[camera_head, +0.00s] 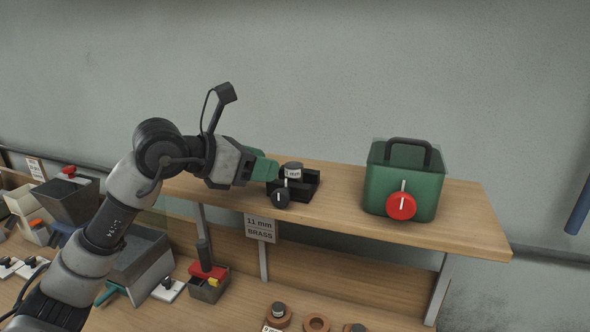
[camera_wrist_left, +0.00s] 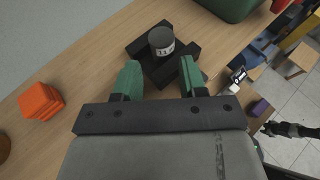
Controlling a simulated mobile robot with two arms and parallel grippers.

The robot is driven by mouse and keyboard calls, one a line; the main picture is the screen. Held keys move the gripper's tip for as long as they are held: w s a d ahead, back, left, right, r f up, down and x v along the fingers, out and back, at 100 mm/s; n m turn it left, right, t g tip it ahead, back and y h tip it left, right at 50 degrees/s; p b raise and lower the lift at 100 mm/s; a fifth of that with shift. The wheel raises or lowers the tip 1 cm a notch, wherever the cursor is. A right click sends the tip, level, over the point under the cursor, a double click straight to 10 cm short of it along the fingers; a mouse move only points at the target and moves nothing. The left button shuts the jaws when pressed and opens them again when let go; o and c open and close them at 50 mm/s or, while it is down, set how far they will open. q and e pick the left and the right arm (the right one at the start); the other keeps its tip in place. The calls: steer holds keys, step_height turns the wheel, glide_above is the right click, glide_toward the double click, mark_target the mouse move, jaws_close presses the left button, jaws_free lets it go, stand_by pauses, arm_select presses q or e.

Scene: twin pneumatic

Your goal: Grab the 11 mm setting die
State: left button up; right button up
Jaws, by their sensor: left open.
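The 11 mm setting die (camera_head: 293,169) is a short grey cylinder with a white label. It stands upright in a black holder (camera_head: 304,188) on the wooden shelf; in the wrist view the die (camera_wrist_left: 161,41) shows "11" on its label. My left gripper (camera_head: 271,169) is open, its green fingers just to the left of the die in the head view. In the wrist view the die is ahead of the gap between the fingers (camera_wrist_left: 159,75), with nothing between them. My right gripper is not seen in the head view.
A green bin (camera_head: 405,180) with a red knob stands to the right on the shelf (camera_head: 465,220). Orange blocks (camera_wrist_left: 40,101) lie to the left in the wrist view.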

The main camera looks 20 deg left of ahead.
mark_target(289, 166)
arm_select(q)
steer(key=shift+w+d+p, duration=0.25)
steer(key=shift+d+p, duration=0.05)
steer(key=shift+p, duration=0.05)
steer(key=p+x, duration=0.2)
steer(key=x, duration=0.2)
steer(key=shift+w+d+r+p, duration=0.15)
steer(key=shift+d+r+p, duration=0.1)
steer(key=shift+p, duration=0.15)
steer(key=shift+w+f, duration=0.15)
steer(key=c, duration=0.7)
steer(key=shift+c, duration=0.3)
